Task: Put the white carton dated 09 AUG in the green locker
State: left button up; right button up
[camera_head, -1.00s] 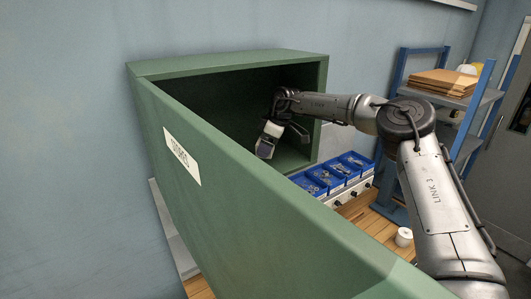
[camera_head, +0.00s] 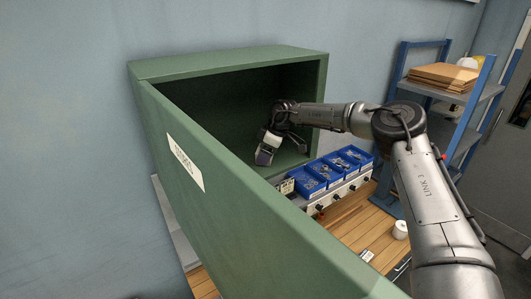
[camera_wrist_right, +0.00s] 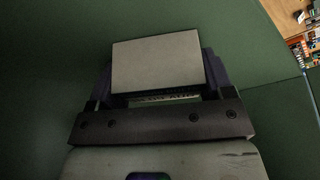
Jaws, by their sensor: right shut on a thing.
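The green locker (camera_head: 230,56) stands open against the wall, its door (camera_head: 235,225) swung toward me with a white label on it. My right gripper (camera_head: 266,154) is inside the locker opening, above its floor. In the right wrist view, my right gripper (camera_wrist_right: 157,85) is shut on a pale, box-shaped carton (camera_wrist_right: 156,62), with green locker surfaces around it. No date can be read on the face that shows. In the head view I cannot clearly tell the carton from the gripper. My left gripper is not in view.
The locker door blocks the near left.

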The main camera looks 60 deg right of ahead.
jog(key=o, duration=1.2)
jog(key=shift+r, duration=0.25)
jog(key=b+v, duration=0.2)
jog(key=v, duration=0.3)
jog(key=shift+s+r, duration=0.1)
jog(key=shift+r, duration=0.2)
jog(key=shift+v, duration=0.8)
